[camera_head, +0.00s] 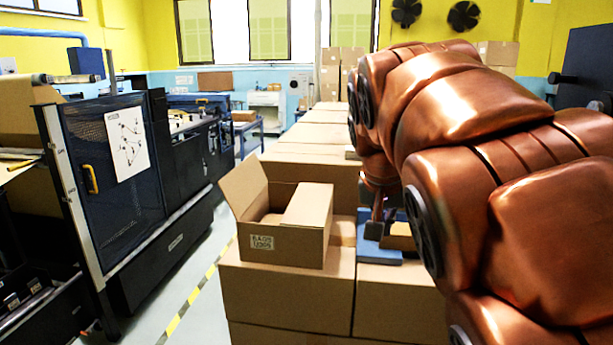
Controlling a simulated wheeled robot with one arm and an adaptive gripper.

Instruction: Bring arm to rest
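My copper-coloured arm (470,150) fills the right half of the head view, bent and reaching forward over the stacked boxes. My gripper (376,222) shows only in part, low behind the arm, with dark finger parts pointing down. It is just above or beside a blue flat object (378,250) on the box top, to the right of the open carton. A small brown piece (399,238) lies on or by the blue object, partly covered by my arm. I cannot tell whether the gripper touches either one, or whether its fingers are open.
An open carton (287,245) with a raised flap and a label stands on large closed boxes (285,298). A long row of boxes (315,133) runs back. A dark machine (120,180) with a mesh door stands left. Free floor (205,300) with a yellow-black stripe lies between.

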